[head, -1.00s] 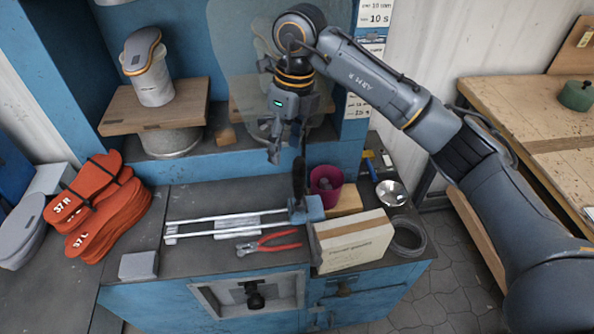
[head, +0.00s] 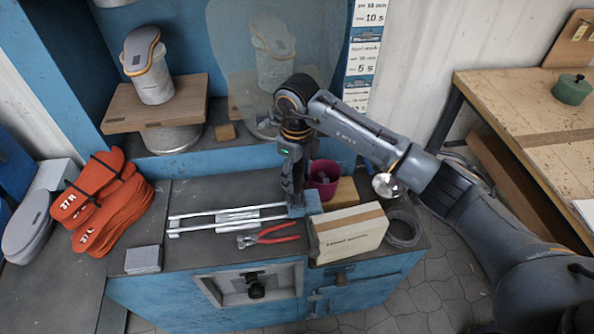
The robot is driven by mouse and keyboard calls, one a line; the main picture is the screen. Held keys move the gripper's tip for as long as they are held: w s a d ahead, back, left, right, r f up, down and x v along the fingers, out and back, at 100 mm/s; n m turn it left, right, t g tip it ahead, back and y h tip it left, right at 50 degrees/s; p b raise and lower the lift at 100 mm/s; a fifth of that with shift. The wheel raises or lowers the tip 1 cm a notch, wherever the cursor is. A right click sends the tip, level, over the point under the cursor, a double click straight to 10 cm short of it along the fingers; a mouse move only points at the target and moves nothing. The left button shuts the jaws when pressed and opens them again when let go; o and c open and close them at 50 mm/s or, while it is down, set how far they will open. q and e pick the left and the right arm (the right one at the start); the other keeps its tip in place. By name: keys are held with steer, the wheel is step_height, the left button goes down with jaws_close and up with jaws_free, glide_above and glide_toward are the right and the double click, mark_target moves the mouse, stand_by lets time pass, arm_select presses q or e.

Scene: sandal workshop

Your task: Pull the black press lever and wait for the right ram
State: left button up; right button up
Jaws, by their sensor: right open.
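The black press lever stood upright on the small blue block (head: 312,202) at the right end of the white rails. It is now mostly hidden behind my right gripper (head: 293,188). The gripper is open and points down at the lever's place; I cannot tell whether its fingers are around the lever or beside it. The right press station, with a grey last (head: 272,48), shows blurred behind the clear shield (head: 236,60). Its ram cannot be made out. My left gripper is not in view.
A cardboard box (head: 350,238), a magenta cup (head: 323,178) and red pliers (head: 268,236) lie close around the lever. A wire coil (head: 403,232) is at the right edge. Orange soles (head: 115,210) lie at left. A timing chart (head: 364,45) hangs behind.

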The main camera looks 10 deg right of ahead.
steer(key=shift+f, duration=0.45)
jaws_close()
